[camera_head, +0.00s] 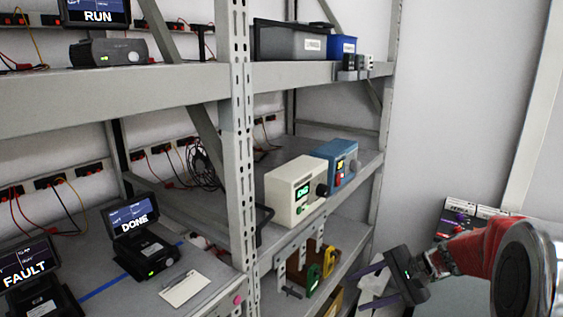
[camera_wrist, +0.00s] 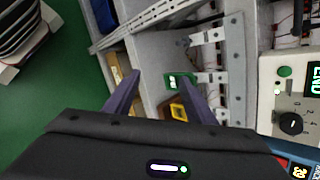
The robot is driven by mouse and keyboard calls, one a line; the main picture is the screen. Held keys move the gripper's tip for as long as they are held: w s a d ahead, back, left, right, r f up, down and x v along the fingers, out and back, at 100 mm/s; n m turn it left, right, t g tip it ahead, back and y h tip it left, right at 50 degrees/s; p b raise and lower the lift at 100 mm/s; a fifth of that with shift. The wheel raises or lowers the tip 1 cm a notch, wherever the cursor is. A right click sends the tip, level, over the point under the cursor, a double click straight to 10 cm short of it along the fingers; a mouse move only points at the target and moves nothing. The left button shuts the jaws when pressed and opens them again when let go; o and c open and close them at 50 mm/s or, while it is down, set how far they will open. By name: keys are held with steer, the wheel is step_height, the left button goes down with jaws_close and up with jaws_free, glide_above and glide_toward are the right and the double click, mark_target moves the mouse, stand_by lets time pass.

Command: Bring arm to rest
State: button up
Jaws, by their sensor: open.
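My red arm (camera_head: 478,250) reaches in from the lower right, in front of the rack's right end. My gripper (camera_head: 364,287) has its two purple fingers apart, pointing left toward the lower right part of the rack. In the wrist view my gripper (camera_wrist: 160,84) is open, with nothing held between the fingers. I cannot tell the exact gap between the fingers and the rack.
The grey rack post (camera_head: 240,140) stands left of my gripper. A cream unit (camera_head: 294,190) and a blue unit (camera_head: 336,160) stand on the middle shelf. Screens reading DONE (camera_head: 135,215) and FAULT (camera_head: 26,267) stand at left. Green floor (camera_wrist: 50,120) is open at left.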

steer(key=s+a+r+n+h, duration=0.1)
steer(key=s+r+n+h, duration=0.1)
steer(key=s, duration=0.6)
steer(key=s+a+r+n+t+h, duration=0.1)
steer(key=s+a+r+n+h, duration=0.1)
steer(key=s, duration=0.6)
steer(key=s+a+r+n+h, duration=0.2)
steer(key=s+n, duration=0.4)
steer(key=s, duration=0.3)
steer(key=r+h, duration=0.1)
steer(key=h, duration=0.1)
steer(key=shift+r+n+t+h, duration=0.3)
steer(key=shift+r+n+h, duration=0.05)
steer(key=shift+n+h, duration=0.05)
